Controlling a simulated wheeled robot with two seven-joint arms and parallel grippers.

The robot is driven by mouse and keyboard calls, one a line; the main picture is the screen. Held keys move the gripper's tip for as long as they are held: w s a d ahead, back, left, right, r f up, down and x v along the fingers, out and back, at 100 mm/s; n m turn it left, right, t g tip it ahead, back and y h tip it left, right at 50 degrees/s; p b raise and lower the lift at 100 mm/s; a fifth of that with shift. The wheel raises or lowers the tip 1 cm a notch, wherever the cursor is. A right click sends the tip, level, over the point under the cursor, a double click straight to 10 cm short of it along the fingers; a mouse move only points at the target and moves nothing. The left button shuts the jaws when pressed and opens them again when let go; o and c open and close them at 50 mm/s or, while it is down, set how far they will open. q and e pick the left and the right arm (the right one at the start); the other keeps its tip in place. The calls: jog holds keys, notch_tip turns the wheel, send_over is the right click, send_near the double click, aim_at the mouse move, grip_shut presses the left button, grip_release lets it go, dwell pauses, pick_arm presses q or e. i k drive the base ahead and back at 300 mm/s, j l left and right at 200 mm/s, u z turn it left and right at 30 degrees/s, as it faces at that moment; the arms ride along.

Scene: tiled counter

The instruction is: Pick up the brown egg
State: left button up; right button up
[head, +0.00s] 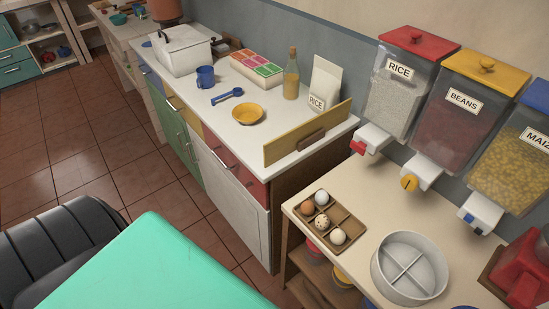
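The brown egg (307,207) sits in the left cell of a brown divided egg tray (347,217) on the near cream counter. A white egg (322,197) is just behind it, a speckled egg (321,221) is to its right and slightly nearer, and a pale egg (338,236) is in the nearest cell. The brown egg's lower part is hidden by the tray walls. Neither of my grippers shows in the head view.
A round white divided container (409,267) stands right of the tray. Wall dispensers for rice (402,85), beans (453,115) and maize (514,160) hang above. A yellow board (308,132) edges the white counter. The cream counter behind the tray is clear.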

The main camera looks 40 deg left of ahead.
aim_at(307, 208)
jog(key=u, duration=0.75)
jog(key=z, duration=1.05)
jog(key=u, duration=1.05)
